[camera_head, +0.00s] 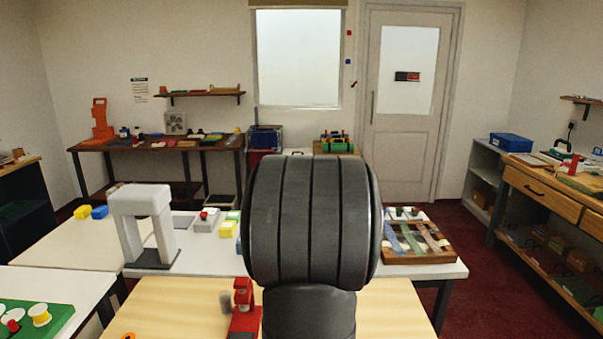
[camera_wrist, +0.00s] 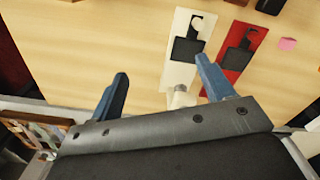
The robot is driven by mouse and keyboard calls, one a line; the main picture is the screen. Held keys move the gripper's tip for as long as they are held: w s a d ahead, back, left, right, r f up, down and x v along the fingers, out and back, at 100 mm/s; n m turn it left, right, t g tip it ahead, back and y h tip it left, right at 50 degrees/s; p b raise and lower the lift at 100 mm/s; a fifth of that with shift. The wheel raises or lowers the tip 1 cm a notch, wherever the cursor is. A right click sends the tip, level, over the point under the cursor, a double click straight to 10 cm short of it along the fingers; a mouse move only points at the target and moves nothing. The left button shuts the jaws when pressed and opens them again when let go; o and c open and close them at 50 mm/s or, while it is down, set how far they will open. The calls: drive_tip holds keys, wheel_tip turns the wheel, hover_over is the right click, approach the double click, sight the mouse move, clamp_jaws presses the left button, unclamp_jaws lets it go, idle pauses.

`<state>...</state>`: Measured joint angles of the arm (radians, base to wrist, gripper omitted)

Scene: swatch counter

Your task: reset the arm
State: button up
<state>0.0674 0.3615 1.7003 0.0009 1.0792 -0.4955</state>
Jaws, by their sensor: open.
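My gripper (camera_wrist: 162,70) shows in the wrist view with its two blue fingers spread apart. Nothing is held between them. It is over a light wood table (camera_wrist: 110,30). Beyond the fingers lie a white piece (camera_wrist: 181,73) and a red piece (camera_wrist: 231,75), each with a black square part on it. A small whitish round thing (camera_wrist: 179,97) shows between the fingers, apart from them as far as I can tell. In the head view my dark arm link fills the middle and hides what is behind it; the gripper does not show there.
In the head view a red device (camera_head: 243,312) and a grey cylinder (camera_head: 225,302) stand left of my arm. A white arch (camera_head: 145,215) stands behind left. A wooden swatch tray (camera_head: 420,258) lies right. A green spool tray (camera_head: 62,318) is front left.

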drive_tip(key=w+a+f+n, duration=0.1)
drive_tip(key=a+n, duration=0.1)
drive_tip(key=a, duration=0.8)
drive_tip(key=shift+w+a+f+n, duration=0.15)
drive_tip(key=shift+w+a+n, duration=0.05)
drive_tip(key=shift+a+n, duration=0.2)
drive_tip(key=shift+d, duration=0.15)
drive_tip(key=s+d+r+m, duration=0.1)
drive_tip(key=s+d+m, duration=0.1)
drive_tip(key=d, duration=0.7)
drive_tip(key=s+d+r+m, duration=0.1)
drive_tip(key=s+d+m, duration=0.1)
drive_tip(key=d, duration=0.8)
drive_tip(key=shift+s+r+m, duration=0.15)
drive_tip(key=shift+s+m, duration=0.1)
drive_tip(key=shift+m, duration=0.35)
